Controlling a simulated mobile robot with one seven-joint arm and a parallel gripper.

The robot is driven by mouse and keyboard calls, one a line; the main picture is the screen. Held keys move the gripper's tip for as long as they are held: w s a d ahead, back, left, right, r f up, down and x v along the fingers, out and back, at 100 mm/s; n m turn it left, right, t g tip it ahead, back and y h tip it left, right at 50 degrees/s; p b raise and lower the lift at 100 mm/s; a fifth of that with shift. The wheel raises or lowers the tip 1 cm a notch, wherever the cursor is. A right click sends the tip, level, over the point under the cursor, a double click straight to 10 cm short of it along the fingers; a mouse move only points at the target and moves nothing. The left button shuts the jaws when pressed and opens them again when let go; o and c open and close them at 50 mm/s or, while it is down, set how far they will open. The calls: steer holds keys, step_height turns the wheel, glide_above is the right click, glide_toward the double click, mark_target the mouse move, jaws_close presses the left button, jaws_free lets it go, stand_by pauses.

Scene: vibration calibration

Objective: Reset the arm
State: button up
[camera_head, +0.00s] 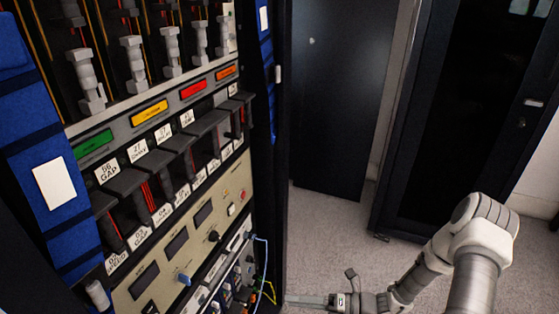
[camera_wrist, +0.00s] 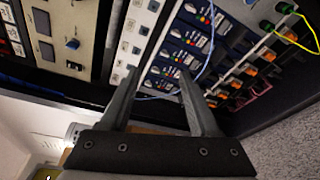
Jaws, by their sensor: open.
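My gripper (camera_head: 318,300) shows at the bottom of the head view, at the end of my white arm, low and just right of the equipment rack (camera_head: 240,200). In the wrist view my gripper (camera_wrist: 155,85) is open, its two dark fingers apart with nothing between them. Beyond the fingers are rack panels with knobs and cable sockets (camera_wrist: 185,50). The gripper appears apart from the panels. The head view hides most of the fingers' detail.
The rack holds labelled slots (camera_head: 150,170), a beige panel (camera_head: 190,240) and hanging blue and yellow cables (camera_head: 268,285). A dark door (camera_head: 340,90) and a dark cabinet (camera_head: 450,110) stand behind. Grey floor (camera_head: 325,230) is clear between the rack and the cabinet.

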steer(key=s+d+r+n+t+h, duration=0.1)
steer(key=s+d+r+n+h, duration=0.3)
steer(key=r+n, duration=0.8)
steer(key=s+d+r+n+t+h, duration=0.15)
steer(key=s+r+n+h, duration=0.45)
steer(key=r+n, duration=0.6)
steer(key=s+d+r+n+t+h, duration=0.1)
steer(key=s+d+r+n+h, duration=0.4)
steer(key=r+n, duration=0.7)
step_height(320, 180, up, 17)
steer(key=w+a+m+h+p, duration=0.1)
steer(key=p, duration=1.4)
steer(key=shift+w+a+f+m+g, duration=0.15)
steer(key=shift+w+m+g, duration=0.2)
steer(key=shift+m, duration=0.05)
